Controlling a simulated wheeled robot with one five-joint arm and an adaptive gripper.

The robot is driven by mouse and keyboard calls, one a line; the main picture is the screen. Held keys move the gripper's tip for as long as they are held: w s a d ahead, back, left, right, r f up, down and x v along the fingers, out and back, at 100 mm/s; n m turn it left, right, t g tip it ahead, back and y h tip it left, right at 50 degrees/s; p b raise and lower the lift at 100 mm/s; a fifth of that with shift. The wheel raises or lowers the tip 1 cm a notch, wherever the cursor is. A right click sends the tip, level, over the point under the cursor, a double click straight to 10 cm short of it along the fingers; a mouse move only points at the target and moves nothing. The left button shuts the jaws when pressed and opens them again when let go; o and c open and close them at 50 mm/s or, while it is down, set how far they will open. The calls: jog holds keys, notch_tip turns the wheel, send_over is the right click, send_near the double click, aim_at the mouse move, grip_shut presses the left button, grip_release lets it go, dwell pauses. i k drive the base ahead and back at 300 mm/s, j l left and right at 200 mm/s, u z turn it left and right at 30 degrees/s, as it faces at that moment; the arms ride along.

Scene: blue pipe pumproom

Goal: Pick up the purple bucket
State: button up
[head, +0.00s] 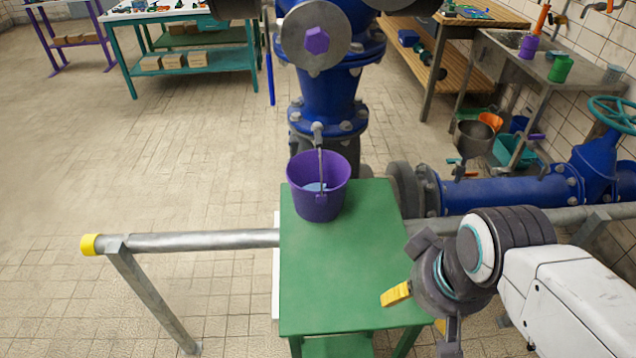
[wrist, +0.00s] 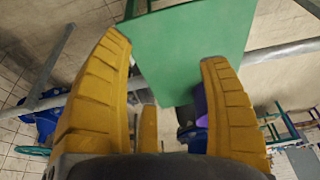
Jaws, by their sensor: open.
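The purple bucket (head: 318,200) stands upright on the far left part of a small green table (head: 345,280) in the head view. My gripper (head: 420,318) is at the right edge of the table, apart from the bucket. In the wrist view my gripper (wrist: 165,85) has its yellow fingers spread wide with nothing between them. The green table (wrist: 190,40) shows beyond the fingers. A purple patch of the bucket (wrist: 201,105) shows beside the right finger, which hides most of it.
A blue pipe with a valve (head: 330,90) rises right behind the bucket. A grey rail (head: 200,240) with a yellow end runs left of the table. A blue horizontal pipe (head: 500,193) lies at the right. Open tiled floor (head: 180,150) spreads to the left.

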aim_at(318, 178)
jog(key=j+u, duration=0.1)
jog(key=j, duration=0.4)
jog(key=i+j+u, duration=0.15)
jog(key=j, duration=0.3)
jog(key=j+u, duration=0.1)
jog(key=j, duration=0.4)
jog(key=i+j+u, duration=0.1)
jog(key=j, duration=0.35)
jog(key=i+j+u, duration=0.15)
jog(key=j, duration=0.3)
jog(key=i+j+u, duration=0.1)
jog(key=j, duration=0.35)
